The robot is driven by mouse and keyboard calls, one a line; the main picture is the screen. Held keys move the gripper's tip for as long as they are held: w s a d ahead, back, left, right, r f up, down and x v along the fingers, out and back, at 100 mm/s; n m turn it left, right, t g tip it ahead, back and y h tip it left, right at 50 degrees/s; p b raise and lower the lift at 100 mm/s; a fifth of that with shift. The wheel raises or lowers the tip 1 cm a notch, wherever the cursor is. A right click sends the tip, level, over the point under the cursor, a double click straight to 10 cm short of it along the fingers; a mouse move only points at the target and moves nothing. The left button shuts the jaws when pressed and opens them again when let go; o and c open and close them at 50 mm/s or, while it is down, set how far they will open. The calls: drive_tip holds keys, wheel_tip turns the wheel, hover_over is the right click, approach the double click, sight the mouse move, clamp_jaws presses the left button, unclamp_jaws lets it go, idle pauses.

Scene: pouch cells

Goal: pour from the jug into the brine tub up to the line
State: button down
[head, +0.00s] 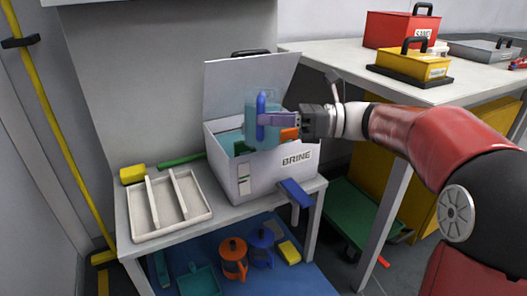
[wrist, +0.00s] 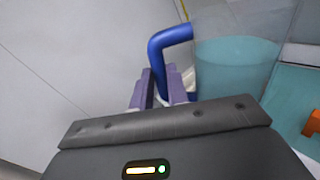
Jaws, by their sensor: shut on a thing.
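The clear jug (head: 251,121), with a blue handle and teal liquid inside, is held over the open brine tub (head: 275,178). It looks about upright, and I see no stream leaving it. My gripper (head: 264,119) is shut on the jug's handle. In the wrist view the purple fingers of my gripper (wrist: 158,88) close around the handle (wrist: 168,42), and the jug's liquid (wrist: 238,66) shows to the right. The white tub has its lid (head: 248,88) raised and teal inside. A narrow level strip (head: 243,180) is on its front; its line is too small to read.
A white divided tray (head: 155,228) stands left of the tub. An orange thing (head: 289,134) is at the tub's opening. A blue bracket (head: 296,192) sticks out at the bench's front edge. Red (head: 390,30) and yellow (head: 412,64) boxes stand on the right table.

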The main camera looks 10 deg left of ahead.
sight(263, 101)
drive_tip(key=shift+r+m+p, duration=0.7)
drive_tip(key=shift+r+p, duration=0.35)
drive_tip(key=shift+p, duration=2.2)
drive_tip(key=shift+w+r+m+p, duration=0.1)
drive_tip(key=shift+r+m+p, duration=0.75)
drive_tip(key=shift+p, duration=2.85)
drive_tip(key=shift+w+r+m, duration=0.2)
drive_tip(key=shift+r+m, duration=0.3)
drive_tip(key=shift+m, duration=0.15)
idle(0.4)
